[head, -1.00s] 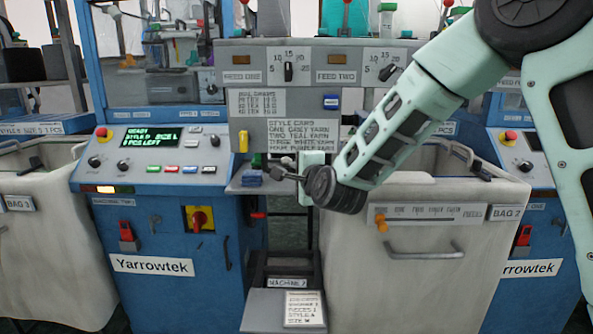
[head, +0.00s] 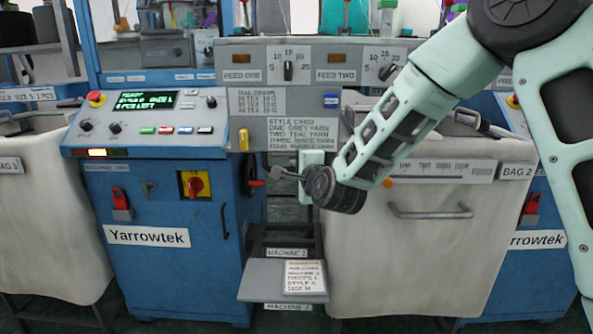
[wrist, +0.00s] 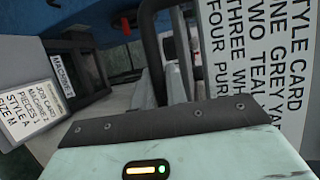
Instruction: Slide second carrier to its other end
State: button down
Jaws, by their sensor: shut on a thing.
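My gripper (head: 280,173) is in front of the gap between the blue console and the fabric bag, just below the grey panel (head: 225,110). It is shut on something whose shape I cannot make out. The panel has a small yellow piece (head: 243,140) at its left and a small blue piece (head: 331,100) at its upper right. Neither touches my gripper. I cannot tell which part is the second carrier. In the wrist view dark bars and a small red part show past my wrist plate (wrist: 165,120); the grasp itself is unclear.
The blue console (head: 165,265) stands to the left, with a red handle (head: 257,183) close to my gripper. The fabric bag (head: 410,260) with a metal handle stands to the right. A low tray (head: 255,280) carries a job card (head: 303,277) below.

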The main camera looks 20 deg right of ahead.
jog(key=shift+s+f, duration=0.15)
jog(key=shift+f, duration=0.4)
jog(key=c, duration=1.5)
grip_release()
jog(key=shift+o, duration=0.5)
jog(key=shift+r, duration=0.15)
jog(key=shift+r, duration=0.1)
jog(key=s+r+b, duration=0.1)
jog(key=s+b, duration=0.3)
jog(key=s, duration=0.4)
jog(key=s+d+r+b, duration=0.1)
jog(key=s+b, duration=0.3)
jog(key=s, duration=0.5)
jog(key=shift+d+r, duration=0.3)
jog(key=shift+r, duration=0.2)
